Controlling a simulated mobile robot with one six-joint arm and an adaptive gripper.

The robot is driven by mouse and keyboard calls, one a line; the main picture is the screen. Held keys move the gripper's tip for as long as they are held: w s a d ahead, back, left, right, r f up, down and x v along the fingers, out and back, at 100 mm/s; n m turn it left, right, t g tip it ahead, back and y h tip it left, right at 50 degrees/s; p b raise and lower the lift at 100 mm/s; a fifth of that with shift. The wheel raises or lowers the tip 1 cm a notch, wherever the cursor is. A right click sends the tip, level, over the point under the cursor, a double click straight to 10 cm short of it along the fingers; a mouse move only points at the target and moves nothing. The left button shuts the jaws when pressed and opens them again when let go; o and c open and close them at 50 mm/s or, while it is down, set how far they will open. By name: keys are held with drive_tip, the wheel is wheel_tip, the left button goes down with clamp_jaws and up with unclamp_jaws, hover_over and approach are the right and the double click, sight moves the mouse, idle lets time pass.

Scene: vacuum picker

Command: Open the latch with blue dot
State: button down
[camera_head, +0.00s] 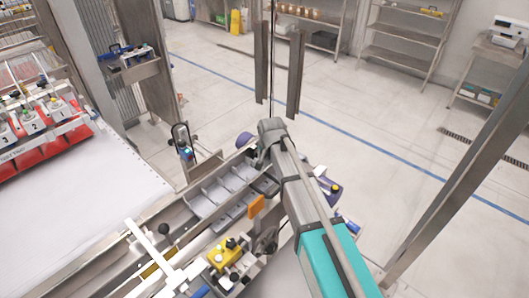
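I cannot make out for certain a latch with a blue dot. A small upright device (184,143) with a bluish spot stands left of the metal trough, too small to tell if it is a latch. Numbered white units (32,121) with small coloured knobs sit over red parts at the left; I see no clear blue dot on them. My teal and grey arm reaches up from the lower right to a grey joint near the middle. No gripper fingers can be made out, and the arm hides part of the trough.
A metal trough with compartments (205,197) runs beside the white work surface (75,215). A yellow block (224,256) and an orange plate (256,206) are near my arm. Metal posts (295,70) stand beyond the trough. Open floor (370,125) lies at right, with shelves (407,40) behind.

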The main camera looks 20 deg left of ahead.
drive_tip(key=shift+d, duration=0.15)
drive_tip(key=n, duration=0.1)
drive_tip(key=d+n+y, duration=0.1)
drive_tip(key=n, duration=0.1)
drive_tip(key=shift+w+g, duration=0.1)
drive_tip(key=shift+g, duration=0.3)
drive_tip(key=d+n, duration=0.1)
drive_tip(key=n, duration=0.1)
drive_tip(key=n+g+y, duration=0.1)
drive_tip(key=shift+w+d+n, duration=0.35)
drive_tip(key=shift+n, duration=0.05)
drive_tip(key=n+g, duration=0.1)
drive_tip(key=w+d+n, duration=0.1)
drive_tip(key=n, duration=0.1)
drive_tip(key=shift+w+n+g, duration=0.1)
drive_tip(key=shift+n+g, duration=0.2)
drive_tip(key=shift+g, duration=0.1)
drive_tip(key=shift+w+d+n+g, duration=0.25)
drive_tip(key=shift+w+n+g, duration=0.15)
drive_tip(key=shift+n, duration=0.65)
drive_tip(key=shift+w+d+n+g, duration=0.3)
drive_tip(key=shift+n+g, duration=0.2)
drive_tip(key=shift+n, duration=0.55)
drive_tip(key=c, duration=0.6)
unclamp_jaws()
drive_tip(key=shift+a+r, duration=0.1)
